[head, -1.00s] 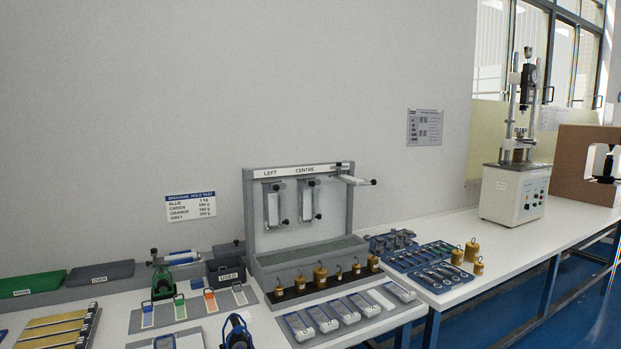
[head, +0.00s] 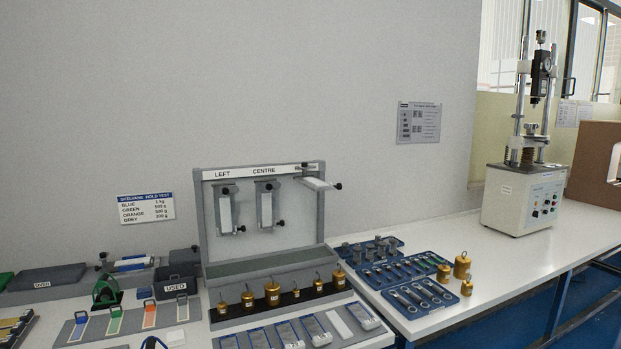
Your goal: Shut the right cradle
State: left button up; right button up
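A grey test rack (head: 333,218) stands on the white bench, with LEFT and CENTRE printed on its top strip. The left cradle (head: 226,212) and the centre cradle (head: 265,208) hang upright against the back panel. The right cradle (head: 318,184) sticks out from the top right of the rack, nearly level, with a dark knob (head: 338,186) at its outer end. It covers part of the strip's right end. Neither of my grippers is in view.
Several brass weights (head: 272,293) stand along the rack's front ledge, with grey plates before them. Blue trays (head: 420,296) of metal parts and loose brass weights (head: 462,265) lie to the right. A tester (head: 522,195) stands farther right, past some bare bench.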

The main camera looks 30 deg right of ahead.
aim_at(316, 184)
jog(key=l+u, duration=0.1)
jog(key=l, duration=0.95)
jog(key=l+u, duration=0.1)
jog(key=l, duration=0.95)
jog(key=k+l+u, duration=0.1)
jog(key=l, duration=0.9)
jog(key=l+u, duration=0.15)
jog(key=k+j, duration=0.05)
